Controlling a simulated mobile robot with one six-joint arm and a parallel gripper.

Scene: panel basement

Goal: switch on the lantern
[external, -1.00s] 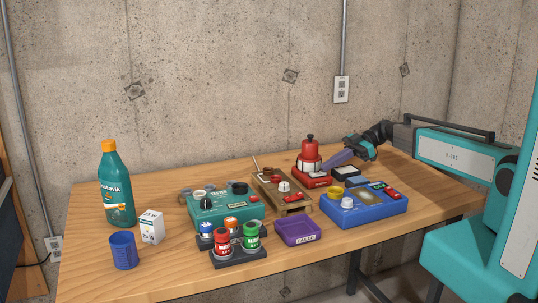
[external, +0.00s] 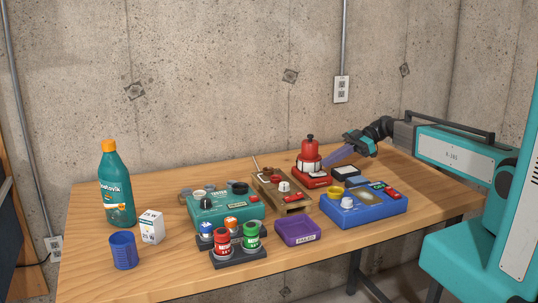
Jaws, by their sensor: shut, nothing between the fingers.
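The red lantern (external: 309,151), with a dark knob on top and a pale band, stands upright on a red base (external: 315,180) at the back right of the table. My gripper (external: 326,164) reaches in from the right. Its long bluish-purple fingers are shut and empty, with the tips close to the lantern's right side, just above the base. I cannot tell whether they touch it. The lantern's switch is too small to make out, and I cannot tell whether the lantern is lit.
A teal bottle (external: 116,190) is far left.

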